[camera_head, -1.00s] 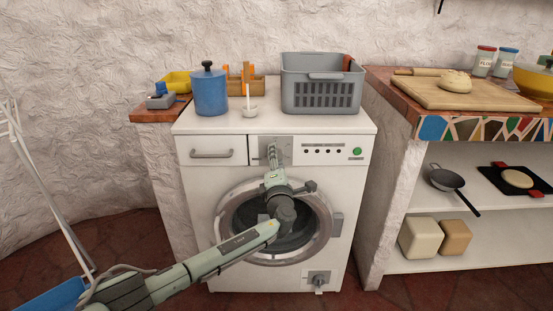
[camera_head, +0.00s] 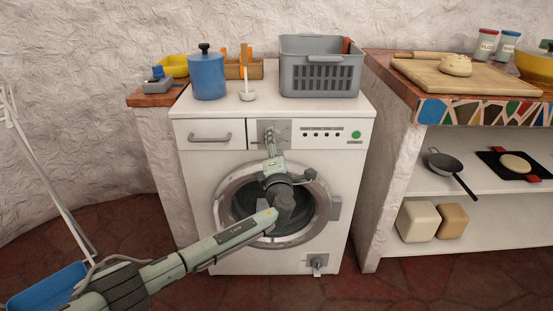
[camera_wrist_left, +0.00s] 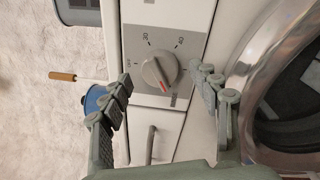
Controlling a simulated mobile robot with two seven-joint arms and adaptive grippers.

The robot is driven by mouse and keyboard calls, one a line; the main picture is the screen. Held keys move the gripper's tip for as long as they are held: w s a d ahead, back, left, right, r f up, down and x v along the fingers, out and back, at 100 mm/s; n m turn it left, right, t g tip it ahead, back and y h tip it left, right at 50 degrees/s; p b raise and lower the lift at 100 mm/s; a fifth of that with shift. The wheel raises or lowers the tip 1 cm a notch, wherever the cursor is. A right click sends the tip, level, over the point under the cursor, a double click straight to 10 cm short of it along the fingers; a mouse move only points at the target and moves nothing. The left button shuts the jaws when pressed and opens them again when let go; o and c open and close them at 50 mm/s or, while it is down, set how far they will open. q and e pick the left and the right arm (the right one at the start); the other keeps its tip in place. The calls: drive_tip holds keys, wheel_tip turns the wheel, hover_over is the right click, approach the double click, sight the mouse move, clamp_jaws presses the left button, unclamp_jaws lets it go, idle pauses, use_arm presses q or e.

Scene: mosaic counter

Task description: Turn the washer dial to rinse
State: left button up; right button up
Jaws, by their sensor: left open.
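The white washer (camera_head: 190,165) stands in the middle of the head view. Its grey dial plate (camera_head: 284,131) is at the top of the front, right of the drawer. The round grey dial (camera_wrist_left: 158,70) shows in the left wrist view, with a red mark at its lower edge. I can read OFF, 30 and 40 around it; no rinse label is readable. My left gripper (camera_head: 270,140) is in front of the plate and hides the dial in the head view. In the wrist view its open fingers (camera_wrist_left: 164,80) stand on either side of the dial, apart from it. My right gripper is not in view.
The washer drawer handle (camera_head: 209,137) is left of the dial, and the round door (camera_head: 222,204) is below. A mosaic counter (camera_head: 440,111) is at right.

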use_arm(q)
drive_tip(key=s, duration=1)
drive_tip(key=shift+s+d+f, duration=0.2)
drive_tip(key=shift+f, duration=0.2)
